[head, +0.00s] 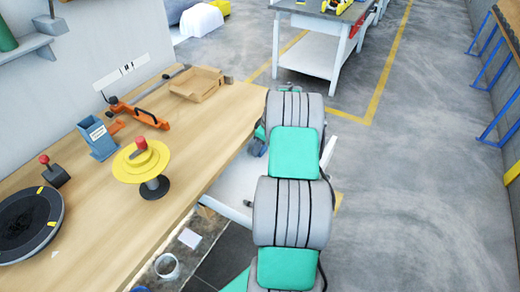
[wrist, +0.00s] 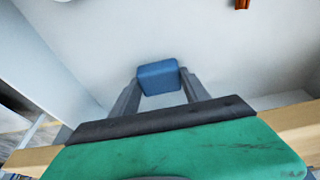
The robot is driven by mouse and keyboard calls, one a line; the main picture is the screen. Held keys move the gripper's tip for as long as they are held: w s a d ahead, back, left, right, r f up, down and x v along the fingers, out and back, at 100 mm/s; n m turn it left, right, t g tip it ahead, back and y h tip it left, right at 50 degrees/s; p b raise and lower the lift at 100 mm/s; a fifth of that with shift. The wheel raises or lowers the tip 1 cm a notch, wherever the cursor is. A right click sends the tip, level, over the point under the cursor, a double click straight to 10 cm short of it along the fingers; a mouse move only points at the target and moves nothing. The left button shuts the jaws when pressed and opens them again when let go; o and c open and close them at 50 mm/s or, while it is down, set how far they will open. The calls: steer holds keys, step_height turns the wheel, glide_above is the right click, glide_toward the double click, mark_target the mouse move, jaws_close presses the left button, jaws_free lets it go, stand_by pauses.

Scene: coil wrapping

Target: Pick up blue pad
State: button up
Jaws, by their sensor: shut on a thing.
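In the wrist view, the blue pad (wrist: 158,76) is a small block between the two grey fingers of my gripper (wrist: 160,88). The fingers are shut on it, one on each side. A pale, plain surface lies behind the pad. In the head view, my grey and green arm covers the right of the bench, and I cannot make out the pad or the fingertips there. A blue box-like holder (head: 98,138) with a white label stands on the bench at the left.
The wooden bench (head: 205,118) holds a yellow disc stand (head: 142,165), an orange tool (head: 140,113), a cardboard tray (head: 197,83), a black round plate (head: 28,225) and a red-knobbed lever (head: 54,172). A white cart (head: 313,52) stands behind. The floor at right is clear.

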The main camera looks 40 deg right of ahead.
steer(key=shift+r, duration=0.1)
steer(key=shift+c, duration=0.5)
steer(key=shift+r, duration=0.2)
step_height(320, 180, up, 3)
steer(key=shift+d+f+b, duration=0.1)
steer(key=shift+f+b, duration=0.1)
steer(key=shift+b, duration=0.35)
steer(key=s+a+r+b, duration=0.1)
steer(key=s+a+r, duration=0.2)
steer(key=s+r, duration=0.2)
steer(key=s+a+r+b, duration=0.1)
steer(key=s+r, duration=0.3)
steer(key=s, duration=0.4)
steer(key=shift+a+r, duration=0.4)
steer(key=shift+a, duration=0.5)
